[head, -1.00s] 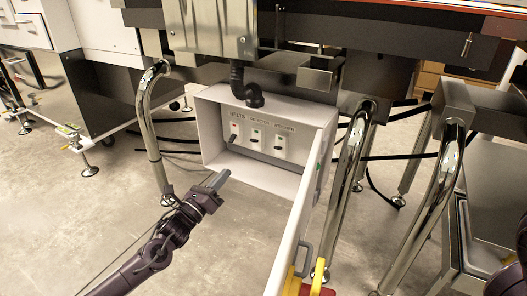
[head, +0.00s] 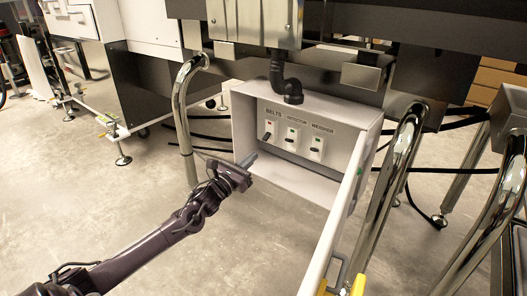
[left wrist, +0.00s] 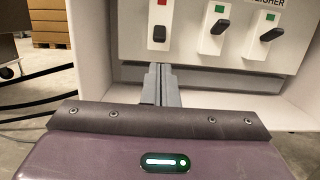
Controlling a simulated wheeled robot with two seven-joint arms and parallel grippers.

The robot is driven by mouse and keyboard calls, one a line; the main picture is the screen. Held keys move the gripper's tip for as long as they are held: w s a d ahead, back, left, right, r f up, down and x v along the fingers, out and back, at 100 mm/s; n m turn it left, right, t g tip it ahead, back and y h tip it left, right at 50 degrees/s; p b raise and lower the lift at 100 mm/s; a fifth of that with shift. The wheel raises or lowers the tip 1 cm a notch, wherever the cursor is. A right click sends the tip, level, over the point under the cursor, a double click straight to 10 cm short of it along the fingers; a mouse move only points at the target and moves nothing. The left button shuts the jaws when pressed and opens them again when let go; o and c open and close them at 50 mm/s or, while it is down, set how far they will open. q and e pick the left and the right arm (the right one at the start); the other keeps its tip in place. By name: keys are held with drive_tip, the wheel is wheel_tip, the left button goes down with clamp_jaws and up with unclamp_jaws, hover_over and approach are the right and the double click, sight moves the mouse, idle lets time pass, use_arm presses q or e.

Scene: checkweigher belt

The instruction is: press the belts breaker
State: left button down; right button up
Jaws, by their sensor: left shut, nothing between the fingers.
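The belts breaker (head: 268,131) is the leftmost of three switches inside an open white box, under the label BELTS. It also shows in the left wrist view (left wrist: 160,22), with a red mark on top and a dark lever that hangs down. My left gripper (head: 251,159) is shut and empty, at the open front of the box, a little below and left of the belts breaker. In the left wrist view the closed fingertips (left wrist: 160,68) point at the belts breaker from just below its lever; whether they touch it I cannot tell. My right gripper is out of view.
The detection breaker (head: 292,138) and weigher breaker (head: 317,147) beside it show green marks. The box (head: 240,128) has its door (head: 342,215) swung open toward me on the right. Shiny bent pipes (head: 182,110) flank it.

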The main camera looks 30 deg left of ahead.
sight(270, 140)
use_arm(q)
drive_tip(key=b+x, duration=0.3)
drive_tip(key=x, duration=0.3)
drive_tip(key=shift+f, duration=0.15)
drive_tip(key=shift+w+b, duration=0.3)
drive_tip(key=shift+w+d, duration=0.1)
drive_tip(key=shift+w, duration=0.1)
drive_tip(key=shift+r, duration=0.2)
